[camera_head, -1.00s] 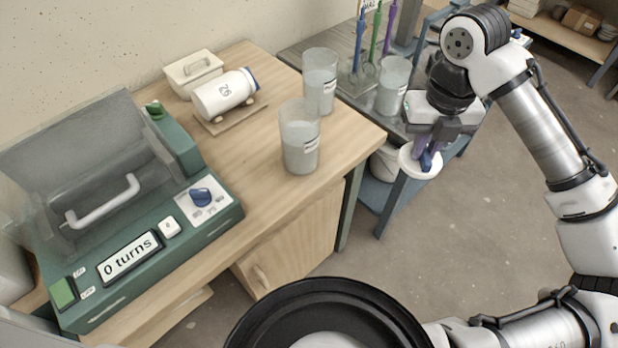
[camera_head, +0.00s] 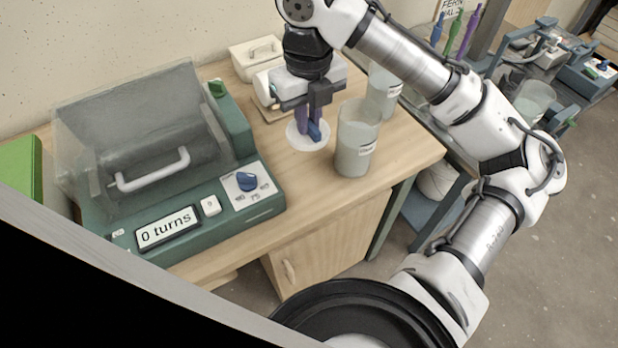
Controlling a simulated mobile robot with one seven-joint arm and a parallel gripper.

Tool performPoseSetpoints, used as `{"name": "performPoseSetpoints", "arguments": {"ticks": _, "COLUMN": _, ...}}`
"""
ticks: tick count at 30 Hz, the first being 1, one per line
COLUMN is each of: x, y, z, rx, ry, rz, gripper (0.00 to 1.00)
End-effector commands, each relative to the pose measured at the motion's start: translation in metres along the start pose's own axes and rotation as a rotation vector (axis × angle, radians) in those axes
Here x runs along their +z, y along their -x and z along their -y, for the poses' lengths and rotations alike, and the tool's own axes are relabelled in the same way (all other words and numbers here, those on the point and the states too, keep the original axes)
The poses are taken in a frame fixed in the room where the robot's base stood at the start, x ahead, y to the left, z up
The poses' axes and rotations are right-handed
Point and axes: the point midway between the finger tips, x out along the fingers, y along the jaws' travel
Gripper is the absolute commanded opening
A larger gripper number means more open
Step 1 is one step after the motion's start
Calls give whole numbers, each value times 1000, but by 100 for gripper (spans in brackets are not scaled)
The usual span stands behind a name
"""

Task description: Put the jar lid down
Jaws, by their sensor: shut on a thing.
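My gripper (camera_head: 311,128) points down over the wooden bench, with its purple and blue fingers shut on the white, round jar lid (camera_head: 298,142). The lid is roughly level, just left of the front glass beaker. I cannot tell whether its underside touches the bench top or hangs a little above it. The white jar (camera_head: 262,90) lies on its side on a small wooden stand behind my gripper, mostly hidden by it.
A green machine (camera_head: 262,207) with a clear cover and a "0 turns" display fills the bench's left. Beakers (camera_head: 356,140) and (camera_head: 384,88) stand close right of my gripper. The bench (camera_head: 240,236) is bare in front of the lid.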

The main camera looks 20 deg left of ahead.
Motion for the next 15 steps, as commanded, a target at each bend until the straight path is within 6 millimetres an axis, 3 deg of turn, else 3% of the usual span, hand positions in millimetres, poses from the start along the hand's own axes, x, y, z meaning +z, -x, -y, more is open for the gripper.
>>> {"name": "performPoseSetpoints", "arguments": {"ticks": 1, "x": -1, "y": -16, "z": 0, "rx": 7, "ry": -1, "rz": -3, "gripper": 0}}
{"name": "performPoseSetpoints", "arguments": {"ticks": 9, "x": -1, "y": -88, "z": -1, "rx": 7, "ry": -2, "rz": -2, "gripper": 0}}
{"name": "performPoseSetpoints", "arguments": {"ticks": 15, "x": -1, "y": -123, "z": 0, "rx": 3, "ry": -3, "rz": 0, "gripper": 0}}
